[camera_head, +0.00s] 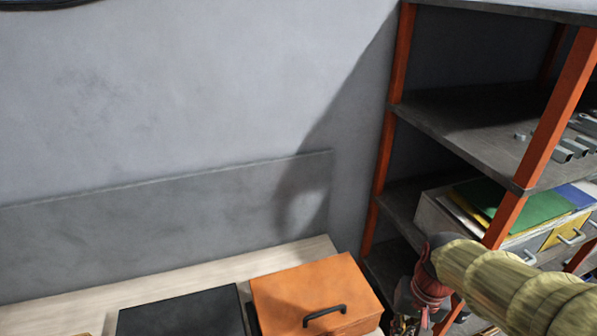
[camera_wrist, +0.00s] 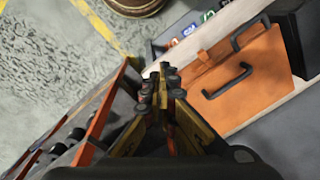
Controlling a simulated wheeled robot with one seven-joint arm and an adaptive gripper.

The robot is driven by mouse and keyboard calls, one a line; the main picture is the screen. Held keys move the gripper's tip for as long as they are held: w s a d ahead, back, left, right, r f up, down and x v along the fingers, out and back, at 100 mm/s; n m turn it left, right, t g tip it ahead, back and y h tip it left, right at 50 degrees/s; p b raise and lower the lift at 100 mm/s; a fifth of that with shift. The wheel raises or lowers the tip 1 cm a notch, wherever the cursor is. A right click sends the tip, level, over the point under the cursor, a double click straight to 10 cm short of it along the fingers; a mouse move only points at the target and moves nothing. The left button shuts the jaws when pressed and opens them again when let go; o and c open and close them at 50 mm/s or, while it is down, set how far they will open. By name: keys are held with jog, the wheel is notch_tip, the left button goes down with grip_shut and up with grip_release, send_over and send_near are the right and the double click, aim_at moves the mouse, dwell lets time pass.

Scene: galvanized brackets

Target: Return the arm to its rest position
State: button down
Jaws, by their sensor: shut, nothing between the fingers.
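My arm (camera_head: 515,285), in a yellowish ribbed sleeve with a red and dark wrist, reaches in from the lower right of the head view, in front of the shelf rack. The fingers are hard to make out there. In the wrist view my gripper (camera_wrist: 168,78) is shut, with its dark fingertips together and nothing held. Behind the fingertips lie the edge of the pale bench and the orange box. The fingers look clear of the box, but I cannot tell the gap exactly.
An orange box (camera_head: 315,295) with a black handle and a dark flat panel (camera_head: 180,315) are on the pale bench (camera_head: 75,312). The orange-posted rack (camera_head: 465,115) at right holds metal parts, folders and drawers. A round brown container (camera_wrist: 135,5) stands on the floor.

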jog(key=s+a+r+n+t, duration=0.1)
jog(key=s+r+t, duration=0.1)
jog(key=r, duration=0.4)
jog(key=s+a+r+n+t+h, duration=0.1)
jog(key=s+a+r+n+t, duration=0.1)
jog(key=r, duration=0.5)
jog(key=shift+s+t, duration=0.6)
jog(key=shift+s, duration=0.3)
jog(key=shift+r, duration=0.1)
